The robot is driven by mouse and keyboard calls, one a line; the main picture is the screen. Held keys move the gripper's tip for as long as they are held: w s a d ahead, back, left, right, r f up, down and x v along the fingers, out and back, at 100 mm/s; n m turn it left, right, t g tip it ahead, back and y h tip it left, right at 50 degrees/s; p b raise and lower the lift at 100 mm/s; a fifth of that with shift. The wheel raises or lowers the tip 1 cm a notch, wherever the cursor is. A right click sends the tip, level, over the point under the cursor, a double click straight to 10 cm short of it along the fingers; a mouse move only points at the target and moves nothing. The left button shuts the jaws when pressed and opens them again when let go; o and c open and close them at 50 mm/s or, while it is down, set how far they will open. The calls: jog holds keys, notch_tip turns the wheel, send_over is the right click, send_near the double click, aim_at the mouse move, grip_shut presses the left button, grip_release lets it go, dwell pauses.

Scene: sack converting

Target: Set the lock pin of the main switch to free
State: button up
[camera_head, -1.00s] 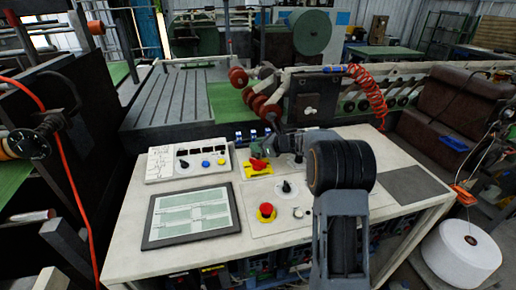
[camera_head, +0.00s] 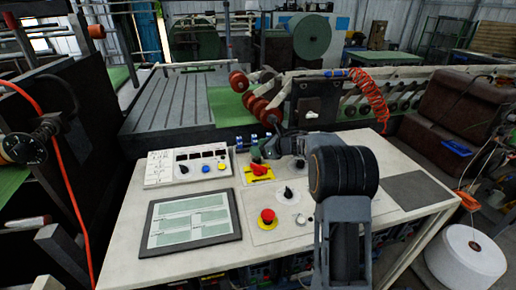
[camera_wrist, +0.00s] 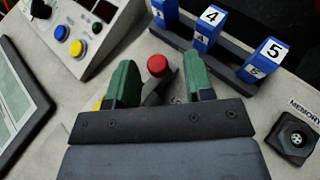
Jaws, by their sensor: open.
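The main switch (camera_head: 260,172) is a red handle on a yellow plate, on the pale console top in the head view. My gripper (camera_head: 262,150) reaches in from the right, just behind and above it. In the wrist view my gripper (camera_wrist: 160,80) has two green fingers, spread apart. A round red knob (camera_wrist: 158,65) on a dark grey bracket shows between them, apparently untouched. It looks like the lock pin, but I cannot tell its setting. A yellow edge, likely the switch plate (camera_wrist: 97,103), shows beside the left finger, which hides most of the switch.
Blue numbered blocks (camera_wrist: 208,28) stand in a row behind the fingers. A black socket marked MEMORY (camera_wrist: 295,138) is at the right. A button box (camera_head: 187,165), a flat screen (camera_head: 190,220) and a red stop button (camera_head: 267,217) occupy the console around the switch.

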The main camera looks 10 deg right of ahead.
jog(key=b+v, duration=0.1)
jog(key=v, duration=1.2)
jog(key=shift+b, duration=0.3)
jog(key=shift+r, duration=0.1)
notch_tip(320, 180, up, 7)
jog(key=w+a+m+t+h, duration=0.1)
jog(key=m+t+h, duration=0.4)
jog(key=m, duration=0.6)
jog(key=s+m+h+p, duration=0.2)
jog(key=s+m+h, duration=0.35)
jog(key=m, duration=0.85)
jog(key=s+a+f+m+g, duration=0.3)
jog(key=s+m, duration=0.3)
jog(key=s, duration=0.1)
jog(key=s+a+f+m+g, duration=0.3)
jog(key=s+f+m+g, duration=0.1)
jog(key=s+m, duration=0.3)
jog(key=s+a+f+m+g+y+p, duration=0.1)
jog(key=s+a+f+m+g, duration=0.2)
jog(key=s+m, duration=0.4)
jog(key=shift+s+a+f+g, duration=0.15)
jog(key=shift+s+f+g, duration=0.1)
jog(key=shift+s, duration=0.25)
jog(key=shift+s+a+f+g, duration=0.15)
jog(key=shift+s+g, duration=0.1)
jog(key=shift+s, duration=0.25)
jog(key=shift+d, duration=0.1)
jog(key=shift+c, duration=0.3)
